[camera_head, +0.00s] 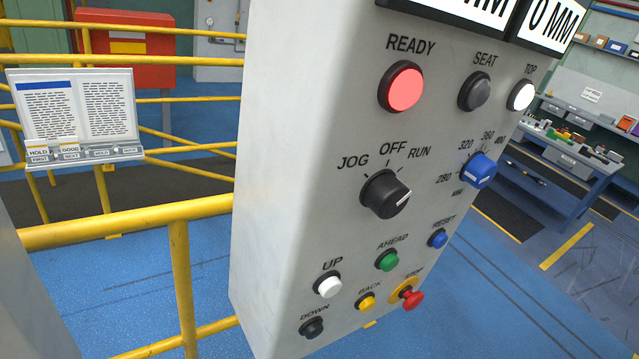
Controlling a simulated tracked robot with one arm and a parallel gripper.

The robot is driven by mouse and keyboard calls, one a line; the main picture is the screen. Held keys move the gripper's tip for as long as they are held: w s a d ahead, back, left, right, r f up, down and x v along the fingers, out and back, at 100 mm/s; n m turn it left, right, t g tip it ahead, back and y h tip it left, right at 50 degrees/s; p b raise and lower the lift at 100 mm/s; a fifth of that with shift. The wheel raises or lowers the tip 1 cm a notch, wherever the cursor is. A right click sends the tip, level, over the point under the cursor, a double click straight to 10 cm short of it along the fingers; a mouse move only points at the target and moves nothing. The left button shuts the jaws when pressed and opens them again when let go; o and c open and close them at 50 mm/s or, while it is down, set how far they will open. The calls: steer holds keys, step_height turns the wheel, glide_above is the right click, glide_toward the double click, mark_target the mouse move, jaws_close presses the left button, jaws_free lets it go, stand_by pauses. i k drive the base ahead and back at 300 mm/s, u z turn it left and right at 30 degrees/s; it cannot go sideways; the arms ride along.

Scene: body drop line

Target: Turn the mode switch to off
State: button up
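The mode switch (386,194) is a black rotary knob on the front of a grey control box (290,180), with JOG, OFF and RUN printed above it. Its white pointer line lies on the right side of the knob and points right and slightly up, toward the RUN side and not at OFF. My gripper is not in view, and nothing touches the switch.
A blue dial (478,170) sits close right of the switch. The red READY lamp (401,87) is above. Several push buttons and a red stop button (412,299) are below. Yellow railing (130,222) and a sign stand (75,110) are left.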

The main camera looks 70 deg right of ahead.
mark_target(386, 196)
steer(key=z, duration=1.4)
